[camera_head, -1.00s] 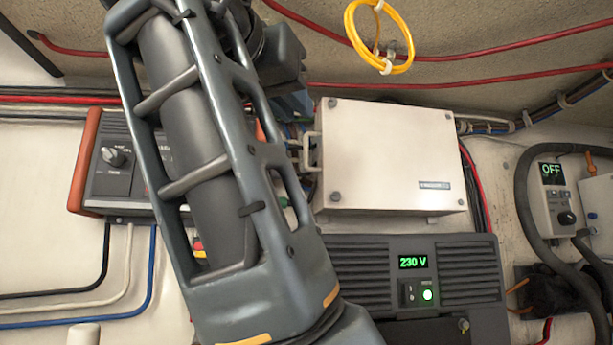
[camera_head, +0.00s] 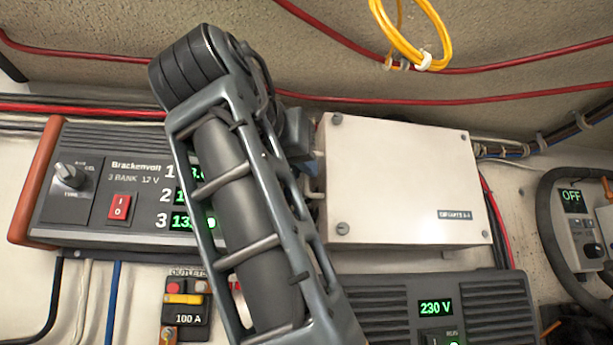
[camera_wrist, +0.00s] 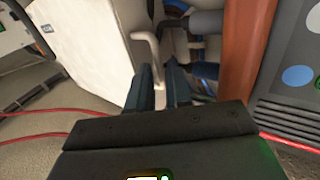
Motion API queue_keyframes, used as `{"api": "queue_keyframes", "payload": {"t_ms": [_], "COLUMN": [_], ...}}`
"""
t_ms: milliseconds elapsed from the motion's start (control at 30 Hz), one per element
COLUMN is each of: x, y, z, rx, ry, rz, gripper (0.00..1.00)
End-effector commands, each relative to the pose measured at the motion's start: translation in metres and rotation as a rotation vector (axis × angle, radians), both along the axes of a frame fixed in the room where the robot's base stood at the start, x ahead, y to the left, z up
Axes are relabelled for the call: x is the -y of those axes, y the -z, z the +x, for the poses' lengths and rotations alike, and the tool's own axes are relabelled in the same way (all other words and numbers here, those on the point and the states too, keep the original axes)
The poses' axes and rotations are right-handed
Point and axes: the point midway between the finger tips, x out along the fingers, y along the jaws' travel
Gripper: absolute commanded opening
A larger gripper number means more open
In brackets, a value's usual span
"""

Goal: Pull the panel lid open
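The panel lid (camera_head: 400,170) is the cream front of a box on the wall, with round screws at its corners and a small label. It looks shut. In the wrist view the lid (camera_wrist: 85,45) is at the upper left, with its pale handle (camera_wrist: 148,46) at its edge. My gripper (camera_wrist: 160,75) has two dark fingers with a gap between them, and the lower end of the handle shows at that gap. I cannot tell whether the fingers touch it.
A charger with an orange-red side (camera_head: 120,190) is left of my arm; its side (camera_wrist: 250,50) is close right of the fingers in the wrist view. A 230 V unit (camera_head: 470,305) sits below the box. Red cables and a yellow coil (camera_head: 425,50) are above.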

Motion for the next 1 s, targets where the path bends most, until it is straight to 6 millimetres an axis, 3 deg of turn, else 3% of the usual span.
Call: {"api": "queue_keyframes", "payload": {"t_ms": [200,467,667,1000], "x": [0.005,0.005,0.005,0.005], "y": [0.000,0.001,0.000,0.000], "z": [0.015,0.016,0.015,0.015], "rx": [-0.001,0.000,0.000,0.000], "ry": [0.001,0.000,0.000,0.000], "rz": [-0.001,0.000,0.000,0.000], "gripper": [0.19,0.19,0.00,0.00]}}
